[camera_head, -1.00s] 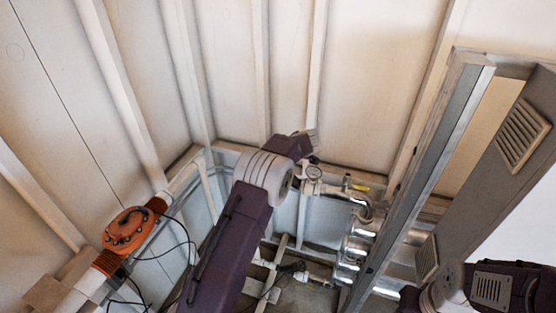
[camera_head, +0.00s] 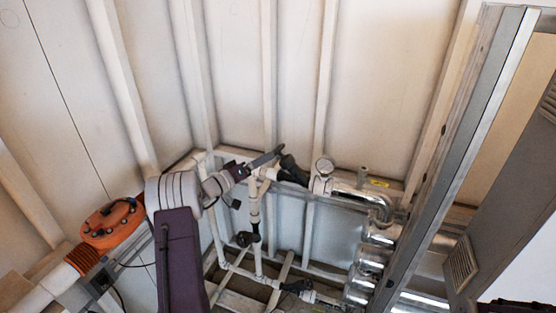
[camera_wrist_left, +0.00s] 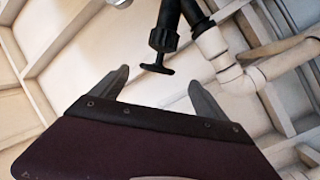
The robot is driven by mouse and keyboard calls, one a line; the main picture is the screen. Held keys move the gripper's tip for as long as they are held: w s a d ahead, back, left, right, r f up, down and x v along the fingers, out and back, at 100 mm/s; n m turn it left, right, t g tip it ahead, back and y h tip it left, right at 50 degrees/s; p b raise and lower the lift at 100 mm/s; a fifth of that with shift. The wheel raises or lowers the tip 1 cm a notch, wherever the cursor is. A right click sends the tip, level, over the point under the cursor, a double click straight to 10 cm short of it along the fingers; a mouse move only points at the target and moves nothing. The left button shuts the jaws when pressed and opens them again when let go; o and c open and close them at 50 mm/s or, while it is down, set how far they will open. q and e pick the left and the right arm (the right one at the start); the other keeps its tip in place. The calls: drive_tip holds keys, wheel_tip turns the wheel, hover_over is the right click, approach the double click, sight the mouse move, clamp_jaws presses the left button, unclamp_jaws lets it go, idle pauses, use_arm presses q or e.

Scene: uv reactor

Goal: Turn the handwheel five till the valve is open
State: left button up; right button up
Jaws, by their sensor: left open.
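A black handwheel (camera_wrist_left: 157,68), seen nearly edge-on, sits on a black valve body joined to white pipe in the left wrist view. My left gripper (camera_wrist_left: 158,76) is open there, its two fingers apart, with the handwheel showing between and beyond the tips. I see no contact. In the head view the left gripper (camera_head: 268,157) is up by the white pipes, beside a black valve (camera_head: 290,168). More black valves sit lower, on the upright pipe (camera_head: 246,238) and on the bottom pipe (camera_head: 297,287). I cannot read any number on them. My right gripper is out of view.
A pressure gauge (camera_head: 323,168) and shiny metal piping (camera_head: 378,235) stand right of the valves. A grey metal frame post (camera_head: 455,165) slants down on the right. An orange unit (camera_head: 112,222) with cables is at the left. Ribbed wall panels close off the back.

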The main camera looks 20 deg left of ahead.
sight(279, 151)
use_arm(q)
drive_tip(key=p+x, duration=0.4)
drive_tip(key=x, duration=0.4)
drive_tip(key=shift+w+d+r, duration=0.15)
drive_tip(key=shift+w, duration=0.05)
drive_tip(key=shift+w+d, duration=0.15)
drive_tip(key=shift+w, duration=0.25)
